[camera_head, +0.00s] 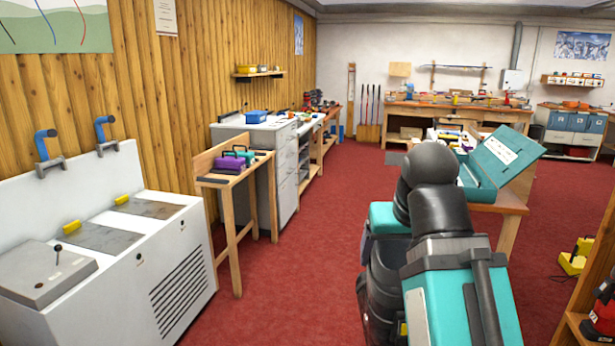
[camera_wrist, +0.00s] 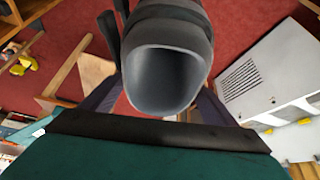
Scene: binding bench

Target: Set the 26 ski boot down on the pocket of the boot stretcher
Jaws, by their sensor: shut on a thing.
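My gripper (camera_wrist: 158,112) is shut on a dark grey, hollow thing, which I take for the 26 ski boot (camera_wrist: 165,22). In the wrist view its wide round opening faces the camera, between two dark fingers. Its far end is out of the frame, and no size number shows. It hangs above the red floor, clear of any surface I can see. In the head view my arm covers the gripper, and I cannot make out the boot there. I cannot pick out the boot stretcher or its pocket with certainty in either view.
A white cabinet (camera_head: 150,265) with blue-handled levers stands at the left. Beyond it is a small wooden bench (camera_head: 237,180) with purple and teal items. An open teal case (camera_head: 482,190) sits on a wooden table (camera_head: 512,207) at the right. Red floor (camera_head: 300,270) lies clear between.

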